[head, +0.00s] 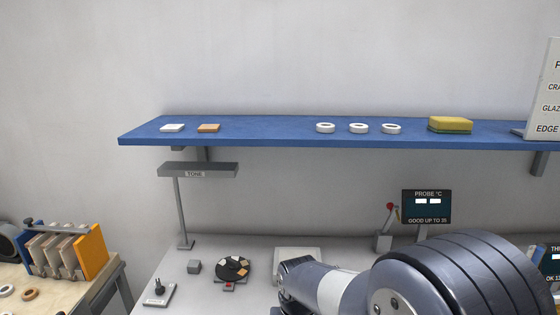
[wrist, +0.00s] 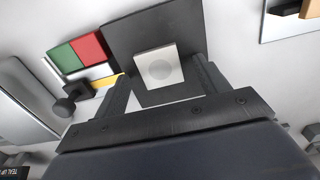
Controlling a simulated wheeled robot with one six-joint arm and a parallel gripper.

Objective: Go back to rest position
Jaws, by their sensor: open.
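My gripper (wrist: 163,73) shows in the wrist view with its two dark fingers apart. In the head view my arm reaches over the bench at the lower right, and the gripper itself cannot be made out there.
A blue shelf (head: 275,131) spans the wall, holding tiles, white rings and a yellow sponge (head: 450,124). On the bench stand a lamp marked TONE (head: 197,170), a round dark disc (head: 232,269) with tiles, and a probe display (head: 426,206). Green and red patches (wrist: 79,54) lie left of the plate.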

